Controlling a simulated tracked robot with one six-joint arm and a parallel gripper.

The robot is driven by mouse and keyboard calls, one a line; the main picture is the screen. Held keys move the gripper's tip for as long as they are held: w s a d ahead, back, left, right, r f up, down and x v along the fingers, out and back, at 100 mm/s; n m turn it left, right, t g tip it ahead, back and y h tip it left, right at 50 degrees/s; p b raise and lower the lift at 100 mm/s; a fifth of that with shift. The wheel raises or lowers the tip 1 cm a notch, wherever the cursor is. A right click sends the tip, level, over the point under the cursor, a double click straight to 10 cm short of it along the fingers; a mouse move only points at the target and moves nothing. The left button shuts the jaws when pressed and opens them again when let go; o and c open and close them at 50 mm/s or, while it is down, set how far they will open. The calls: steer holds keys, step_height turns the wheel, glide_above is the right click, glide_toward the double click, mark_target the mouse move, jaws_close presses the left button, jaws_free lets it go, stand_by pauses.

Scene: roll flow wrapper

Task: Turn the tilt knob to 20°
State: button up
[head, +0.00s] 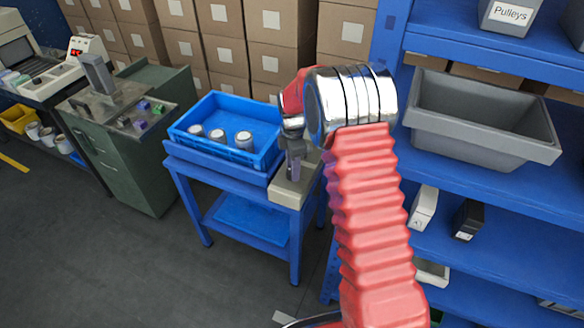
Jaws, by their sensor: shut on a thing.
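A small beige unit (286,193) sits at the right end of the blue cart (229,188). My gripper (294,174) points down at its top, with the fingers close together. It is shut on what seems to be the tilt knob. The knob is hidden by the fingers and too small to make out. No scale or angle mark can be read. My red-sleeved arm comes up from the lower right and bends over above the unit.
A blue tray (212,152) with several metal cans stands left of the unit. Blue shelving (490,175) with a grey bin (485,125) stands close on the right. Cardboard boxes (270,35) line the back. A green cabinet (150,170) is at left; the floor between is open.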

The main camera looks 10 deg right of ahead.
steer(key=m, duration=0.4)
steer(key=shift+w+r+m, duration=0.1)
steer(key=shift+w+m, duration=0.15)
steer(key=shift+m, duration=0.05)
steer(key=m, duration=1.3)
steer(key=shift+r+m, duration=0.1)
steer(key=shift+m, duration=0.2)
steer(key=m, duration=1.3)
steer(key=shift+a+m, duration=0.1)
steer(key=shift+m, duration=1.8)
